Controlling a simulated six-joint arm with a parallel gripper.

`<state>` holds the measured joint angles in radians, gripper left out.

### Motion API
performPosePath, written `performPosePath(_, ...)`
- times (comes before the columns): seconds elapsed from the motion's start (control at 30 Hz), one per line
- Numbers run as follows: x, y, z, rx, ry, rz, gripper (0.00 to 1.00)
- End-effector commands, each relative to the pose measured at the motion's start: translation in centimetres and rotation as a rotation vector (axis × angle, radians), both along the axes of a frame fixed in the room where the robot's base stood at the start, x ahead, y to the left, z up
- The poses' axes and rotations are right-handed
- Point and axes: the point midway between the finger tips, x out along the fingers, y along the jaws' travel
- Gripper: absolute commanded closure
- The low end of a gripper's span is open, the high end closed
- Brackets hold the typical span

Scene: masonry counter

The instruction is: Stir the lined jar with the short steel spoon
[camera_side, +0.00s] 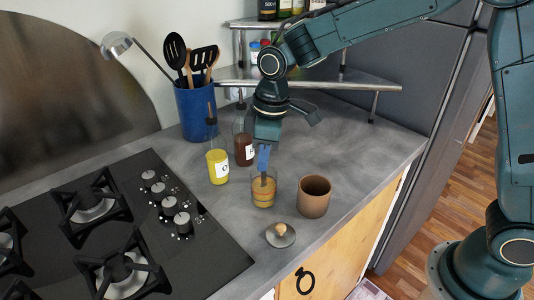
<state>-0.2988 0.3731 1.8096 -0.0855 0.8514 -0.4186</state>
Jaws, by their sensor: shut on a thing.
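The lined jar (263,198) is a clear glass with orange and yellowish bands, standing upright on the grey counter near its front edge. My gripper (263,168) points straight down over the jar, its blue fingers at the jar's mouth. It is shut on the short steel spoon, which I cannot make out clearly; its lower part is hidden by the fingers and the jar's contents. I cannot tell how deep the spoon sits in the jar.
A brown cup (313,198) stands close right of the jar. A lid with a wooden knob (280,235) lies in front. A yellow bottle (217,166), a dark red bottle (243,147) and a blue utensil crock (196,112) stand behind left. A black hob (125,225) fills the left.

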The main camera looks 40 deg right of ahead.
Motion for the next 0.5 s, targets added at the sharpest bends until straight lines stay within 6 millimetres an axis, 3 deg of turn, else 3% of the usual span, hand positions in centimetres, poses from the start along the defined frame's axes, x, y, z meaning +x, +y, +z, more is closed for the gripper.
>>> performPosePath(0.5,0.0,0.0,2.5,0.001,-0.002,0.0,1.0)
